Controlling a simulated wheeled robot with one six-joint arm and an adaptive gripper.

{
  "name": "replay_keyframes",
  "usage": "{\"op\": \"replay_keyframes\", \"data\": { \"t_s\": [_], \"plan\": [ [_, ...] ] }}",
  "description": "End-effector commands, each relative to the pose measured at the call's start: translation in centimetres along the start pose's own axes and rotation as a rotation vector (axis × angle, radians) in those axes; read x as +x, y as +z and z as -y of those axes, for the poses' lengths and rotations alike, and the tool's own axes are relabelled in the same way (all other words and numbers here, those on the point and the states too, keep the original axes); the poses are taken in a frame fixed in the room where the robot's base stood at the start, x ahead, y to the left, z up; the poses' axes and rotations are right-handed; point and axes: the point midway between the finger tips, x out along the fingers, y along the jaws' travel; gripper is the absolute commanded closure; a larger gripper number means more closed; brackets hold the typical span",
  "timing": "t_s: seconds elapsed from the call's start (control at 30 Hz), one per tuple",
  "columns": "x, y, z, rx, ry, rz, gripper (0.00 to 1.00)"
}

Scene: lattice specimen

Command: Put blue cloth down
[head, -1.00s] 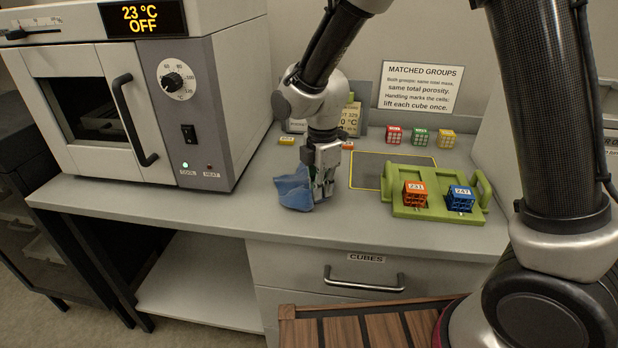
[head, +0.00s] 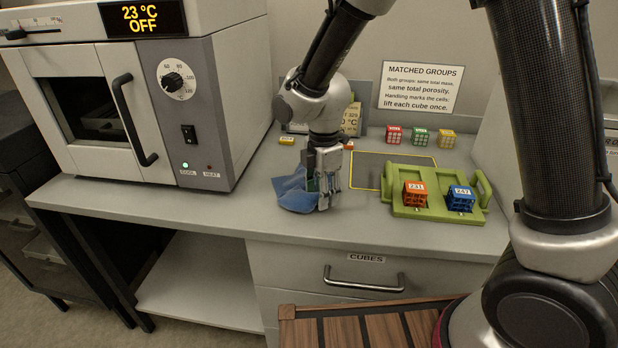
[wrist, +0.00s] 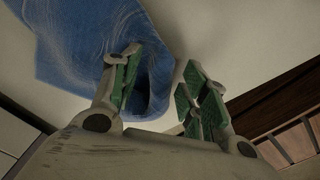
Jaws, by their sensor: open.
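The blue cloth (head: 294,192) lies crumpled on the grey worktop, right of the oven and near the front edge. In the wrist view the cloth (wrist: 90,55) spreads across the upper left. My gripper (head: 325,203) is low over the worktop at the cloth's right side. In the wrist view my gripper (wrist: 160,85) is open, with green pads apart. The left finger overlaps the cloth's edge; I cannot tell whether it touches. The right finger is clear of it. Part of the cloth is hidden behind the gripper in the head view.
A green tray (head: 412,211) with an orange cube (head: 415,194) and a blue cube (head: 460,198) stands to the right. Several small cubes stand behind it. The oven (head: 130,95) is at left. A yellow-outlined grey area (head: 370,172) lies behind my gripper.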

Motion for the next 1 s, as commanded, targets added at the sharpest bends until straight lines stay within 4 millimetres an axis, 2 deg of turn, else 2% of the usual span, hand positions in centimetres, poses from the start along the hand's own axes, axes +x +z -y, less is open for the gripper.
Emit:
{"op": "replay_keyframes", "data": {
  "t_s": [0.43, 0.7, 0.9, 0.93, 1.0],
  "plan": [
    [-3.7, -0.3, 1.4, -0.001, 0.002, -0.001, 0.55],
    [-8.7, -0.8, 3.5, -0.001, 0.005, -0.001, 0.55],
    [-9.9, -0.9, 4.1, 0.000, 0.000, 0.000, 0.55],
    [-9.9, -0.9, 4.1, 0.000, 0.000, 0.000, 0.57],
    [-9.9, -0.9, 4.0, 0.000, -0.001, 0.000, 0.70]
  ]
}}
